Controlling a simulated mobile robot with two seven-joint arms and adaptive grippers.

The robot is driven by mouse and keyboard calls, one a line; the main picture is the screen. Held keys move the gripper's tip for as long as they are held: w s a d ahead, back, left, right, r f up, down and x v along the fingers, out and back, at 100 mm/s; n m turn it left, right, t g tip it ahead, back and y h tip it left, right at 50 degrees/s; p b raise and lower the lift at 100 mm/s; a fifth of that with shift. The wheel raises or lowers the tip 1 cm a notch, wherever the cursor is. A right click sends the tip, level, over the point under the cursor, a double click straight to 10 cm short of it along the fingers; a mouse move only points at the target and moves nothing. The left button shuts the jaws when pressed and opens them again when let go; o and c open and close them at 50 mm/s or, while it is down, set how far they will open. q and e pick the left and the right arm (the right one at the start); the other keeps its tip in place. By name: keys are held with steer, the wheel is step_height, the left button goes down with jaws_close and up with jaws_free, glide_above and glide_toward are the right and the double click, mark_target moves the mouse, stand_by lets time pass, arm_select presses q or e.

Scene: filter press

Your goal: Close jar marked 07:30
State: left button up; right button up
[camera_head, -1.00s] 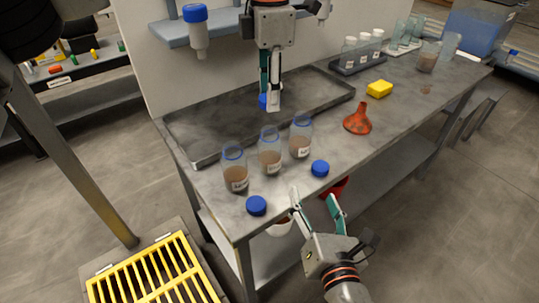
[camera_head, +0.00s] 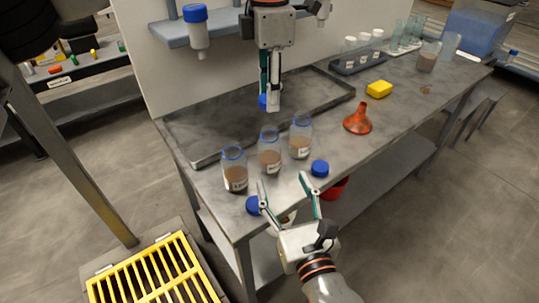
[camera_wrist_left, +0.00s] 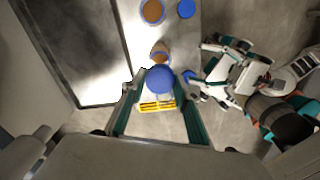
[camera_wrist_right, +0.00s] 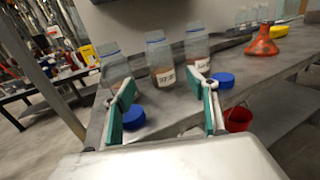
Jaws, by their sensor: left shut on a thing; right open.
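Three open jars of brown liquid stand in a row on the bench. The middle jar (camera_head: 270,158) has a label that seems to read 07:30 in the right wrist view (camera_wrist_right: 160,62). The left jar (camera_head: 234,170) and right jar (camera_head: 300,140) flank it. My left gripper (camera_head: 269,103) is shut on a blue cap (camera_head: 263,101), held above and behind the jars; the cap also shows in the left wrist view (camera_wrist_left: 160,79). My right gripper (camera_head: 283,180) is open and empty in front of the middle jar, apart from it.
Two blue caps lie on the bench, one at front left (camera_head: 252,205) partly behind my right finger, one on the right (camera_head: 320,168). A shallow grey tray (camera_head: 200,158) lies behind the jars. An orange funnel (camera_head: 358,120) and yellow sponge (camera_head: 379,89) stand farther right.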

mark_target(272, 158)
steer(key=x, duration=0.9)
steer(key=shift+w+a, duration=0.15)
steer(key=shift+w, duration=0.25)
jaws_close()
arm_select(q)
steer(key=shift+f, duration=2.5)
